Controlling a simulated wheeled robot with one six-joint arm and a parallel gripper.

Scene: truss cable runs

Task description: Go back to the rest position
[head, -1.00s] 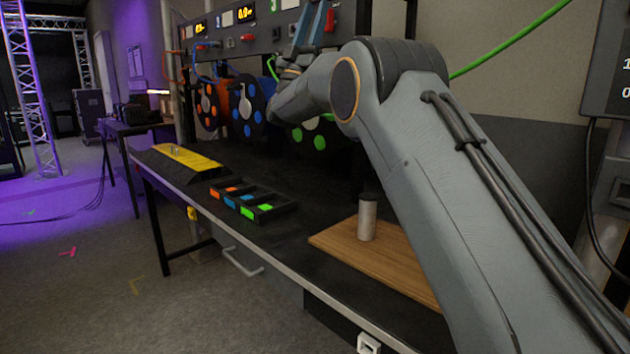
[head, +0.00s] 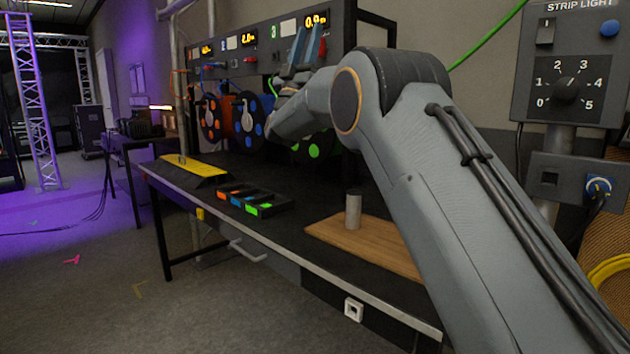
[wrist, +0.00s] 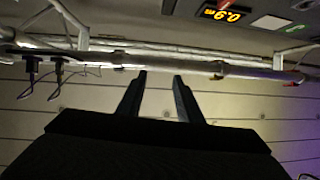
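My gripper (wrist: 160,90) shows in the wrist view with its two dark fingers apart and nothing between them. It also shows in the head view (head: 307,46), small and partly hidden by my arm, raised in front of the reel panel with its bluish fingers pointing up. My arm reaches from the lower right across the right part of the bench (head: 330,267).
The bench carries a yellow cable ramp (head: 195,167), a tray with coloured compartments (head: 268,212) and a metal cylinder (head: 353,210) on a wooden board (head: 375,243). Cable reels (head: 250,122) hang behind. A strip light control box (head: 565,75) stands right. Floor at left is mostly clear.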

